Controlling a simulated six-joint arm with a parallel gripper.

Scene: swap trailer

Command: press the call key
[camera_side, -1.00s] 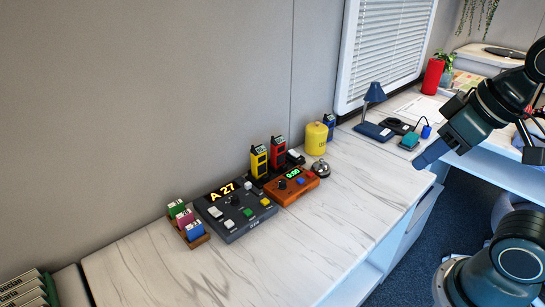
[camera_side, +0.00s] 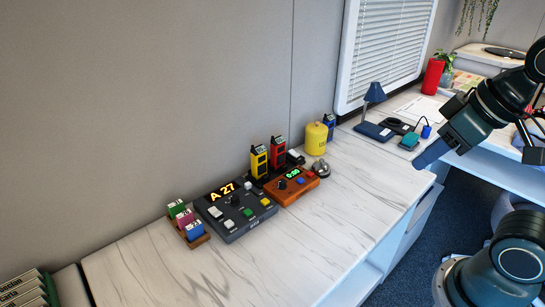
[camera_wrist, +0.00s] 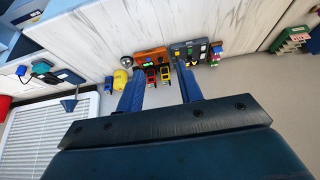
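A dark grey console (camera_side: 249,219) stands on the marbled counter, its display reading "A 27". It carries a dark knob (camera_side: 235,201) and several white, green and yellow keys; no key label is legible, so I cannot tell which is the call key. The console also shows small in the wrist view (camera_wrist: 187,50). My gripper (camera_side: 420,163) is in the air at the right of the side view, well apart from the console. In the wrist view my two blue fingers (camera_wrist: 158,72) stand apart with nothing held between them.
An orange box (camera_side: 291,188) with a green display adjoins the console. Yellow (camera_side: 259,162) and red (camera_side: 278,154) handsets stand behind. A bell (camera_side: 320,168), a yellow canister (camera_side: 316,139) and a rack of coloured blocks (camera_side: 189,226) are close by. The counter's front is clear.

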